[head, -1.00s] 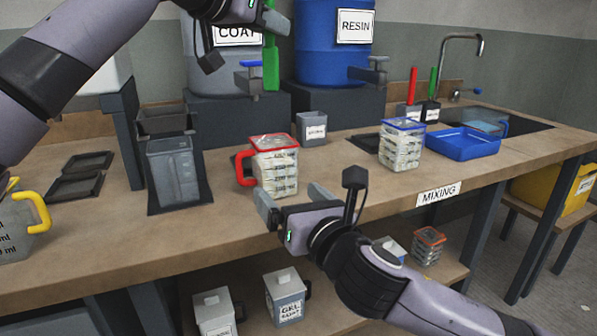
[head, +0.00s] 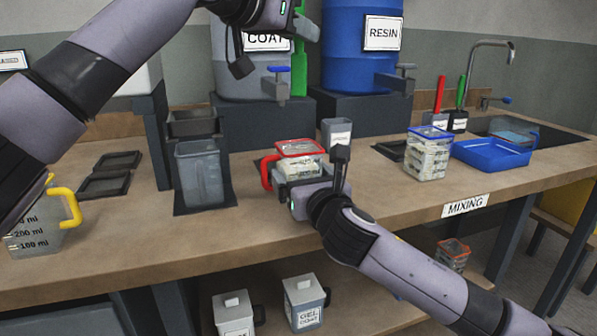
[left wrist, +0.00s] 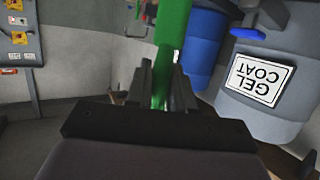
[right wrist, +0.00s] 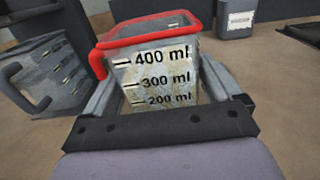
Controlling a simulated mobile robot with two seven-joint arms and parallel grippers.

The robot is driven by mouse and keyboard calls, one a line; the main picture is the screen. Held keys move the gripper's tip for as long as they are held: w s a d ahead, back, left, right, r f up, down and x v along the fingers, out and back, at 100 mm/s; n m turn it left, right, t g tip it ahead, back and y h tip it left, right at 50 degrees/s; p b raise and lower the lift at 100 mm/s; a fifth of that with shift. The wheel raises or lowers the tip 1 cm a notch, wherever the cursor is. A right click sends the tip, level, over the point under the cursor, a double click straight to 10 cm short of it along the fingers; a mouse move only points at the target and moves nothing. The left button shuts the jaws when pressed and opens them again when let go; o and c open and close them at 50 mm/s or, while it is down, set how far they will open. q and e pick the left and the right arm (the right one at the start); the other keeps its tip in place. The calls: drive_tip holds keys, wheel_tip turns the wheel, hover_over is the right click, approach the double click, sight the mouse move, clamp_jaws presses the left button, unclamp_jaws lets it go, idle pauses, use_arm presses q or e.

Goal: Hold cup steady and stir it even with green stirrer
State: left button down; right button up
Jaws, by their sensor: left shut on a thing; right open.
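The clear measuring cup with a red rim and red handle (head: 299,150) stands upright on the bench, handle to the left. It also shows in the right wrist view (right wrist: 155,75) with its 200 to 400 ml marks. My right gripper (right wrist: 160,98) is open, one finger on each side of the cup; I cannot tell if they touch it. In the head view my right gripper (head: 295,185) is low at the cup's front. My left gripper (left wrist: 163,80) is shut on the green stirrer (left wrist: 172,35), which hangs upright (head: 299,72) above and behind the cup.
A blue-rimmed cup stack (head: 428,155) and blue tray (head: 492,152) are to the right. A yellow-handled jug (head: 38,230) is far left. Drums (head: 360,60) stand behind.

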drive_tip(key=shift+x, duration=1.15)
drive_tip(key=shift+c, duration=0.3)
drive_tip(key=c, duration=1)
